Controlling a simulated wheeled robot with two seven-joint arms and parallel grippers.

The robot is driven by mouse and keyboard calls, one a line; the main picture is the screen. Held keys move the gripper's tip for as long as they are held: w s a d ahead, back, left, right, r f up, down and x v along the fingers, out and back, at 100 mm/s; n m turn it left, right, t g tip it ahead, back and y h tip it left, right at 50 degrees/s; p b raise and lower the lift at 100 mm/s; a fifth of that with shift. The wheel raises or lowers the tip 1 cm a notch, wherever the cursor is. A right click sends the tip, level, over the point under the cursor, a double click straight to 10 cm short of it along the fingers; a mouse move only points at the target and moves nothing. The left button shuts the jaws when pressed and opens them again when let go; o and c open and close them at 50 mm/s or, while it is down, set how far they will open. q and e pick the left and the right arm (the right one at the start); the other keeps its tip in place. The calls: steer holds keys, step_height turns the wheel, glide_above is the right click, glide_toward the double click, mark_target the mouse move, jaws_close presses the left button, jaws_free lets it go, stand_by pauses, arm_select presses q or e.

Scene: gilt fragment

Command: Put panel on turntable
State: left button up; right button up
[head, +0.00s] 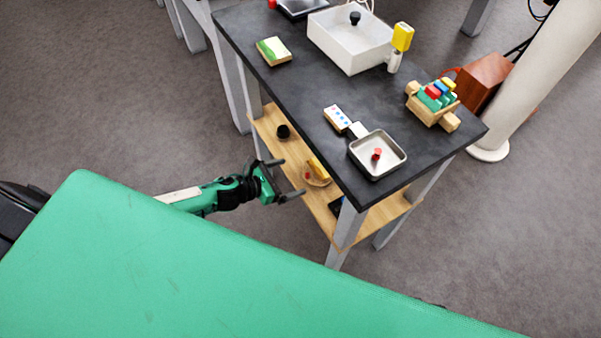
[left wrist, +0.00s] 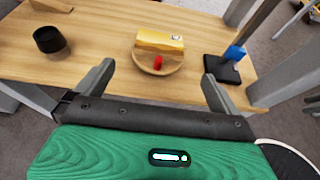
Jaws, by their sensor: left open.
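A round wooden disc (left wrist: 158,64), which looks like the turntable, lies on the lower wooden shelf; it also shows in the head view (head: 316,180). A yellow block with a pale side (left wrist: 160,41) and a small red cylinder (left wrist: 158,62) are on the disc. A small board with a green and yellow face (head: 273,50), possibly the panel, lies flat on the dark tabletop at the far left. My left gripper (head: 290,178) is open and empty, at the near edge of the lower shelf, its fingers pointing towards the disc. My right gripper is not in view.
The dark tabletop (head: 300,85) overhangs the shelf (left wrist: 100,40). A black cup (left wrist: 48,40) and a black stand with a blue part (left wrist: 225,68) flank the disc. Above are a white basin (head: 345,45), metal tray (head: 378,153), dotted card (head: 337,118) and wooden rack (head: 432,105).

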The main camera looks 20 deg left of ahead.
arm_select(q)
steer(key=s+f+m+g+y, duration=0.4)
steer(key=s+m, duration=0.7)
steer(key=m, duration=0.4)
steer(key=s+d+f+m+g+y, duration=0.1)
steer(key=s+f+m+g+y, duration=0.2)
steer(key=s+f+m, duration=0.3)
steer(key=s+m+g, duration=0.1)
steer(key=s+m, duration=0.4)
steer(key=m, duration=0.4)
steer(key=shift+d+f+g+y, duration=0.15)
steer(key=shift+f+g+y, duration=0.15)
steer(key=shift+f+y, duration=0.1)
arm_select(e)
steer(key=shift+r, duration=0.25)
